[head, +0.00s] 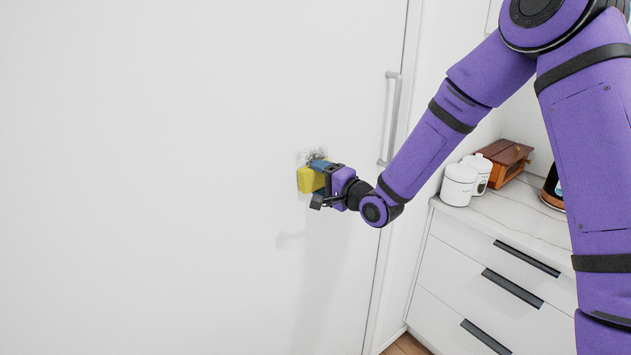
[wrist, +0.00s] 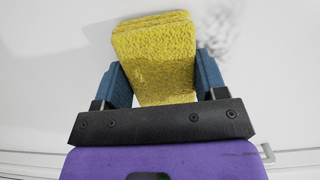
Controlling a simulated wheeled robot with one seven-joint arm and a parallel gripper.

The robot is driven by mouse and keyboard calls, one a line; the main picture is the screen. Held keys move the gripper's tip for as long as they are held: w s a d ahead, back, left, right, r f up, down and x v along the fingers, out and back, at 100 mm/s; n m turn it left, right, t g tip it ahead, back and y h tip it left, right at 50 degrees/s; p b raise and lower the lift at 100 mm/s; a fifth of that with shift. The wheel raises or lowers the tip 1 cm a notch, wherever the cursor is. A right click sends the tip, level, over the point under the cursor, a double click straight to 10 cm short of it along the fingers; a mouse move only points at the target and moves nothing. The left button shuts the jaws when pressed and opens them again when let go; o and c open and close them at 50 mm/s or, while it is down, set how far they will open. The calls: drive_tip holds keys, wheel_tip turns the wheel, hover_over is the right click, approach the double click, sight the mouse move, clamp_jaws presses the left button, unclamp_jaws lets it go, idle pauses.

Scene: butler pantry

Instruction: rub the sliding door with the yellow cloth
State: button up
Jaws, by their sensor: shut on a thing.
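The yellow cloth (head: 305,180) is a folded, thick pad held at the end of my arm, against or very close to the white sliding door (head: 180,120). My gripper (head: 319,177) is shut on it. In the wrist view the cloth (wrist: 155,58) sits between the two blue fingers of my gripper (wrist: 160,85), its far edge toward the door's white surface. A dark grey smudge (head: 312,154) marks the door just above the cloth; it also shows in the wrist view (wrist: 222,30), to the right of the cloth. I cannot tell how firmly the cloth touches.
A vertical grey handle (head: 391,118) stands on the door to the right of my gripper. Farther right, a marble counter (head: 500,221) over white drawers bears white canisters (head: 458,186) and a brown wooden box (head: 505,158). The door left of my gripper is clear.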

sight(332, 156)
drive_tip(key=shift+w+d+r, duration=0.85)
drive_tip(key=shift+w+d, duration=1.15)
drive_tip(key=shift+d, duration=0.7)
drive_tip(key=shift+s+a, duration=0.8)
drive_tip(key=shift+a, duration=0.3)
drive_tip(key=shift+s+a, duration=0.85)
drive_tip(key=shift+a, duration=0.25)
drive_tip(key=shift+s+a, duration=0.8)
drive_tip(key=shift+a, duration=0.3)
drive_tip(key=shift+s+a, duration=0.5)
drive_tip(key=shift+a, duration=0.3)
drive_tip(key=shift+s+a, duration=0.45)
drive_tip(key=shift+a, duration=0.35)
drive_tip(key=shift+s+r, duration=0.1)
drive_tip(key=shift+r, duration=0.7)
drive_tip(key=shift+w+d, duration=0.65)
drive_tip(key=shift+d, duration=0.2)
drive_tip(key=shift+w+d, duration=0.65)
drive_tip(key=shift+d, duration=0.2)
drive_tip(key=shift+w+d, duration=0.7)
drive_tip(key=shift+d, duration=0.4)
drive_tip(key=shift+w+d, duration=0.65)
drive_tip(key=shift+d, duration=0.45)
drive_tip(key=shift+w+d, duration=0.7)
drive_tip(key=shift+d, duration=0.4)
